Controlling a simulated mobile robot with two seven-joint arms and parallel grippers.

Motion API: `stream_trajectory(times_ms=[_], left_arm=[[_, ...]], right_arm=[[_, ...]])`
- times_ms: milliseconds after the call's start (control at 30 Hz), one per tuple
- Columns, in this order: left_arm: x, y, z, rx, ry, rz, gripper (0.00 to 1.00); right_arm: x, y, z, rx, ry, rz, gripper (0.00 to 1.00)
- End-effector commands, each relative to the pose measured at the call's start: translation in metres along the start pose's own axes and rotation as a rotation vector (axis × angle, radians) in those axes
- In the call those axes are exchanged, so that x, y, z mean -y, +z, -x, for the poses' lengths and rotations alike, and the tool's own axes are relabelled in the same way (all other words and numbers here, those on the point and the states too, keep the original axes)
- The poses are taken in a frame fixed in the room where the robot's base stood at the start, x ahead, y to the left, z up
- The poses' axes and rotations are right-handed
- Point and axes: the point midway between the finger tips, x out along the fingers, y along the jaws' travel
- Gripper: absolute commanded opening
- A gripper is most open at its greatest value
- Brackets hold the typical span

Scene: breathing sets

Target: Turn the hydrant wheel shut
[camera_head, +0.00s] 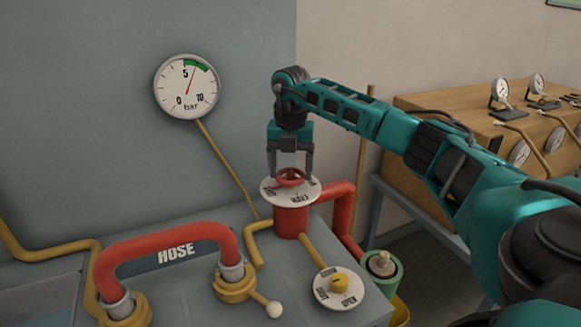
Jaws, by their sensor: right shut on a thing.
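The hydrant wheel (291,177) is a small red ring on top of a red hydrant body (290,222), with a white labelled disc (270,191) around it. My right gripper (290,176) comes down from above and is shut on the wheel, its fingers hiding part of it. The print on the disc is too small to read fully. My left gripper is not in view.
A red hose (160,237) arches over the grey bench at the left. A yellow knob (339,283) on a white dial and a green cylinder (383,270) stand at front right. A gauge (187,86) hangs on the wall. A wooden bench (425,150) with small gauges is at right.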

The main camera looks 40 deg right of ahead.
Motion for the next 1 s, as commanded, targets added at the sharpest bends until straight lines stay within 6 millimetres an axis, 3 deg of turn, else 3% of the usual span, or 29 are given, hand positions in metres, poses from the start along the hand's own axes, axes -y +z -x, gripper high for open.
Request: stream_trajectory(times_ms=[633,667,900,1000], left_arm=[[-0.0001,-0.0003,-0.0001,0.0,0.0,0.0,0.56],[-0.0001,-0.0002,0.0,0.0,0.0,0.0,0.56],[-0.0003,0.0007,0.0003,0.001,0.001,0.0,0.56],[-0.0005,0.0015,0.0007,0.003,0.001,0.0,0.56]], right_arm=[[0.0004,0.0004,0.0005,0.001,0.0,-0.055,0.45],[0.0004,0.0004,0.0005,0.001,0.0,-0.055,0.77],[0.0003,0.0002,0.0003,0.0,0.0,-0.053,1.0],[0.0002,0.0001,0.0003,0.0,0.0,-0.052,1.0]])
